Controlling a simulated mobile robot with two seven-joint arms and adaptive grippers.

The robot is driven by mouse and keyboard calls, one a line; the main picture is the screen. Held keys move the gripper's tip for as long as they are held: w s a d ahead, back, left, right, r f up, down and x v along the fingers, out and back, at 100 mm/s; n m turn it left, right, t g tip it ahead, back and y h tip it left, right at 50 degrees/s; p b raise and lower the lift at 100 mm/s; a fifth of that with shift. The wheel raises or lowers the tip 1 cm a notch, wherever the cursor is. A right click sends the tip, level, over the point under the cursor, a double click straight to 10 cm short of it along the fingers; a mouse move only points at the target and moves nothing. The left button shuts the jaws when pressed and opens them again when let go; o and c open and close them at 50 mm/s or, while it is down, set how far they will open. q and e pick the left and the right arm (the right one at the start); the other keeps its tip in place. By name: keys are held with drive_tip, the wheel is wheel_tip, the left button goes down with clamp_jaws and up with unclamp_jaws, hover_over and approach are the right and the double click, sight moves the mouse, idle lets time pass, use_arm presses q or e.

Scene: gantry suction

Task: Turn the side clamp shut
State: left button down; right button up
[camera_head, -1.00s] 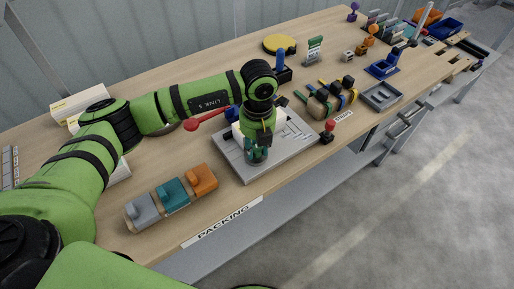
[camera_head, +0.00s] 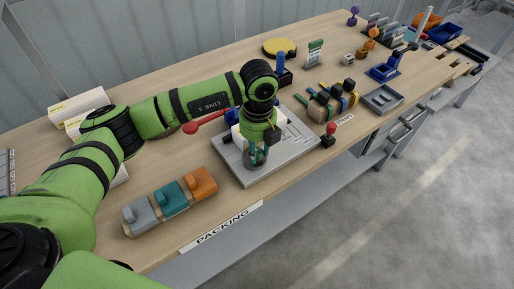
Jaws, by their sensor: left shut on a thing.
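A grey fixture plate (camera_head: 293,148) with ridges and a white block lies on the table near its front edge. My left gripper (camera_head: 256,165) points down at the plate's front left part. It is shut on a small teal-green part there, mostly hidden by the fingers. This is where the side clamp seems to be, but I cannot clearly make out the clamp's shape or how far it is turned. A red lever with a ball end (camera_head: 192,128) sticks out to the left behind my left arm. My right gripper is out of view.
Grey, teal and orange blocks (camera_head: 171,195) stand in a row left of the plate. A red-knobbed stick (camera_head: 331,128) stands to its right. A blue handle (camera_head: 281,63) and yellow disc (camera_head: 280,46) are behind. White boxes (camera_head: 80,107) lie at the left.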

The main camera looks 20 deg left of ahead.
sight(258, 151)
use_arm(q)
drive_tip(key=c, duration=0.9)
unclamp_jaws()
wheel_tip(258, 151, up, 12)
drive_tip(key=shift+d, duration=0.1)
